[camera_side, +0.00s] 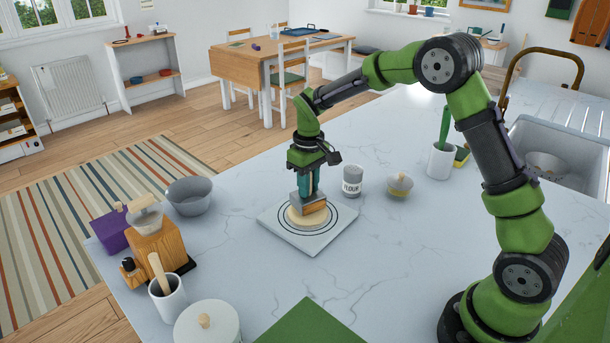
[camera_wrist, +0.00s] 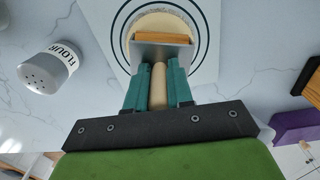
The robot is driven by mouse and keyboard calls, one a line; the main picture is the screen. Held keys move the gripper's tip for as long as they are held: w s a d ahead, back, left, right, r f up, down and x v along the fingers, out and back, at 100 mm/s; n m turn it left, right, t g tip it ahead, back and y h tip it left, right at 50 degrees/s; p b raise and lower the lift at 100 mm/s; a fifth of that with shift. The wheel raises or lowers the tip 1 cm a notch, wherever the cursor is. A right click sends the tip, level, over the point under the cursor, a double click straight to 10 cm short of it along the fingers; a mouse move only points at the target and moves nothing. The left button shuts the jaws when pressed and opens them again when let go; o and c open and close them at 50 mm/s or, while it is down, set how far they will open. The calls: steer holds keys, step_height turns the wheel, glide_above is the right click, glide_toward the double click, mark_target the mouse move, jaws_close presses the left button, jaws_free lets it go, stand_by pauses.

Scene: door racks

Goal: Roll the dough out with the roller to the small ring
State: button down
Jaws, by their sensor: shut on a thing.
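The dough (camera_side: 296,220) is a pale round disc on a white board (camera_side: 313,246) marked with two dark concentric rings. It lies inside the small ring, with a narrow strip of board showing between them. The roller (camera_side: 314,207) has a wooden cylinder in a grey bracket and sits over the dough, seemingly touching it. My gripper (camera_side: 305,185) points down and is shut on the roller's pale handle (camera_wrist: 158,88), which stands between the teal fingers in the wrist view. In that view the roller and bracket hide the dough's (camera_wrist: 158,22) near part.
A flour shaker (camera_side: 352,181) and a small lidded bowl (camera_side: 399,186) stand right of the board. A grey bowl (camera_side: 189,198), a wooden block (camera_side: 158,245), a utensil cup (camera_side: 167,298) and a lidded pot (camera_side: 207,328) stand left. Counter around the board is clear.

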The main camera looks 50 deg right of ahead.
steer(key=shift+f, duration=0.35)
stand_by(0.4)
steer(key=shift+s, duration=0.1)
steer(key=shift+s+a, duration=0.2)
steer(key=shift+s, duration=0.35)
steer(key=shift+s+a+f, duration=0.1)
steer(key=shift+s+a, duration=0.1)
steer(key=shift+s, duration=0.5)
steer(key=shift+w+d, duration=0.2)
steer(key=shift+w, duration=0.5)
steer(key=shift+w+d, duration=0.2)
steer(key=shift+w, duration=0.45)
